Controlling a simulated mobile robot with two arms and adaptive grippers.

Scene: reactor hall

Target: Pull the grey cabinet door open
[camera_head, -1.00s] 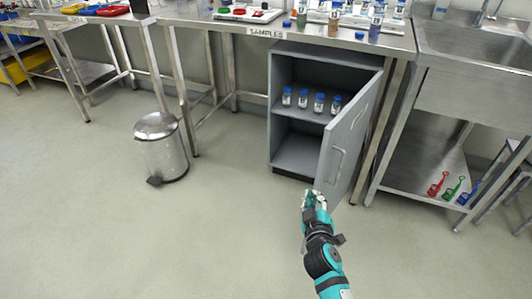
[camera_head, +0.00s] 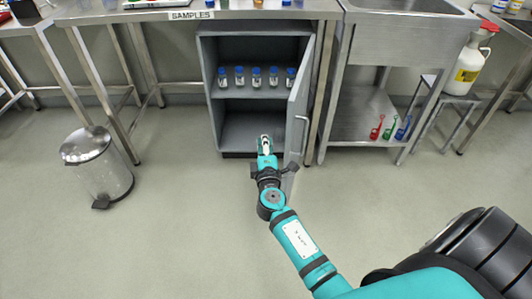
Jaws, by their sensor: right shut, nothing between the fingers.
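The grey cabinet (camera_head: 208,95) stands under the steel bench with its inside in view. Its grey door (camera_head: 299,88) is hinged on the right and stands wide open, seen nearly edge-on, with a bar handle (camera_head: 304,133) on its outer face. My right gripper (camera_head: 265,143) is shut and empty. It shows low in front of the cabinet opening, just left of the door's free edge; I cannot tell if it touches the door. My left gripper is not in view.
Several blue-capped vials (camera_head: 256,77) stand on the cabinet's shelf. A steel pedal bin (camera_head: 98,165) stands at the left. The sink unit's lower shelf (camera_head: 350,127) is close right of the door. The floor in front is clear.

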